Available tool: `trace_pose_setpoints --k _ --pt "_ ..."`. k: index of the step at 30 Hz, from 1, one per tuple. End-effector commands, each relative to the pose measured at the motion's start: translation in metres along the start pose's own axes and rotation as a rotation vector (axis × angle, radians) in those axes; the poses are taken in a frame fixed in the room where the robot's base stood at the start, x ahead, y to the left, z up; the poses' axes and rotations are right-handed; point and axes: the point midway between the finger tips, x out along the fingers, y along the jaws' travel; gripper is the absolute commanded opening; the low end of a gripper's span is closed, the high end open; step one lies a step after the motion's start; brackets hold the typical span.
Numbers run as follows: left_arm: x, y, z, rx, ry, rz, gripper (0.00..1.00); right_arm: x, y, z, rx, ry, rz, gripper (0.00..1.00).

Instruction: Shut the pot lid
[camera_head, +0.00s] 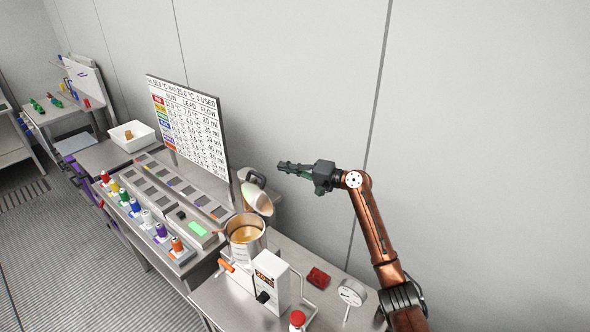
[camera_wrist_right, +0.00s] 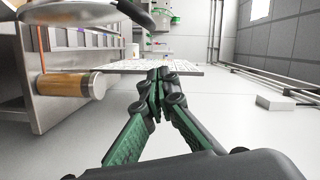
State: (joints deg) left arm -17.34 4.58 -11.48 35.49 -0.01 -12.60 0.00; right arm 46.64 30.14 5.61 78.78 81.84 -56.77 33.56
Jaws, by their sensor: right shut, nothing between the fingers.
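The metal pot (camera_head: 244,250) stands at the back of the steel counter, holding a brown liquid. Its lid (camera_head: 257,199) is open, tilted up steeply behind the pot's rim, with a dark handle (camera_head: 253,177) at its upper side. My right gripper (camera_head: 281,167) is shut and empty, in the air to the right of the lid's handle and apart from it. In the right wrist view the closed fingertips (camera_wrist_right: 160,76) touch nothing, and part of the lid (camera_wrist_right: 75,12) shows at the top left. My left gripper is not in view.
A white control box (camera_head: 271,283) stands in front of the pot, with a red block (camera_head: 318,277) and a round gauge (camera_head: 352,292) to the right. A large display board (camera_head: 188,125) rises behind the row of coloured bottles (camera_head: 136,207).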

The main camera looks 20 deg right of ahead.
Motion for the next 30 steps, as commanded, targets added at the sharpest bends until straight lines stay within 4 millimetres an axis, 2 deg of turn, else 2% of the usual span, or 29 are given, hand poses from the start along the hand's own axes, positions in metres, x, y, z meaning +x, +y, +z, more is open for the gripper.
trace_pose_setpoints --k 3,7,15,30 --pt "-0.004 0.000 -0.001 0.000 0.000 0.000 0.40 0.021 -0.002 0.000 0.002 -0.001 0.000 0.00" --pt "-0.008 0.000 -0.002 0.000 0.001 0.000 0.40 0.039 0.000 0.003 0.001 -0.002 0.002 0.00" --pt "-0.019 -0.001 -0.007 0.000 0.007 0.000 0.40 0.044 0.000 0.033 -0.001 -0.001 0.002 0.00" --pt "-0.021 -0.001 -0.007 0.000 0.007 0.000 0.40 0.045 0.001 0.039 -0.001 0.000 0.002 0.00"
